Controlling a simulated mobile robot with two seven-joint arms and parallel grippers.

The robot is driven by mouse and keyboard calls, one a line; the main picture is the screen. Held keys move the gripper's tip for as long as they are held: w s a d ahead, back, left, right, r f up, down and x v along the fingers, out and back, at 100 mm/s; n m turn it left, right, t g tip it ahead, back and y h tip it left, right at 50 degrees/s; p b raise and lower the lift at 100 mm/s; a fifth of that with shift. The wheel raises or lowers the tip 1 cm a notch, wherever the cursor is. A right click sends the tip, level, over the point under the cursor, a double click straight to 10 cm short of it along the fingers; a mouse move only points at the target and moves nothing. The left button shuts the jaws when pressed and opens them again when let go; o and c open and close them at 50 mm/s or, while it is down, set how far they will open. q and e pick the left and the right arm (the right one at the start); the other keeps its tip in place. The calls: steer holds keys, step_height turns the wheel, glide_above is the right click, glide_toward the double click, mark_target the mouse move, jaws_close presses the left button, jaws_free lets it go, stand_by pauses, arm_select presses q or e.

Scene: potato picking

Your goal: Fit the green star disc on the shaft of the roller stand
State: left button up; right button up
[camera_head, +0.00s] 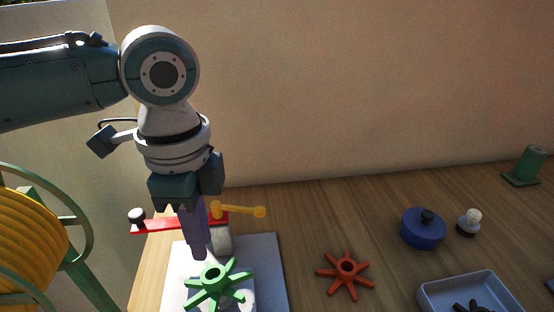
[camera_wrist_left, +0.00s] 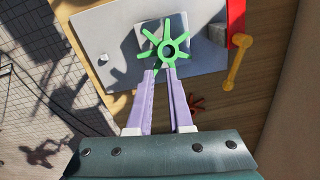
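The green star disc (camera_head: 217,284) is at the bottom of the head view, its open hub facing up, over a pale block (camera_wrist_left: 176,22) on a grey plate (camera_head: 268,262). My left gripper (camera_head: 201,256) points down at it. In the wrist view the purple fingertips (camera_wrist_left: 161,71) are close together at the near arms of the disc (camera_wrist_left: 167,50). Whether they clamp an arm or only stand beside it, and whether the disc touches the block, I cannot tell. No shaft shows clearly through the hub. My right gripper is not in view.
A red bar (camera_head: 158,225) and yellow lever (camera_head: 240,210) stand behind the plate. A yellow roll (camera_head: 30,245) on a green frame is at left. On the table are a red star (camera_head: 346,268), blue pot (camera_head: 423,231), grey tray (camera_head: 462,282) and green post (camera_head: 529,165).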

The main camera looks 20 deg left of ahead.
mark_target(215, 281)
arm_select(q)
steer(key=m, duration=0.1)
steer(key=f+m+b, duration=0.1)
steer(key=m, duration=0.1)
steer(key=shift+w+f, duration=0.2)
steer(key=shift+w, duration=0.05)
jaws_close()
step_height(215, 281, down, 7)
steer(key=m+b, duration=0.1)
steer(key=b, duration=0.2)
steer(key=m+b, duration=0.2)
steer(key=b, duration=0.2)
steer(key=shift+w+r, duration=0.15)
steer(key=shift+r, duration=0.05)
steer(key=shift+r, duration=0.1)
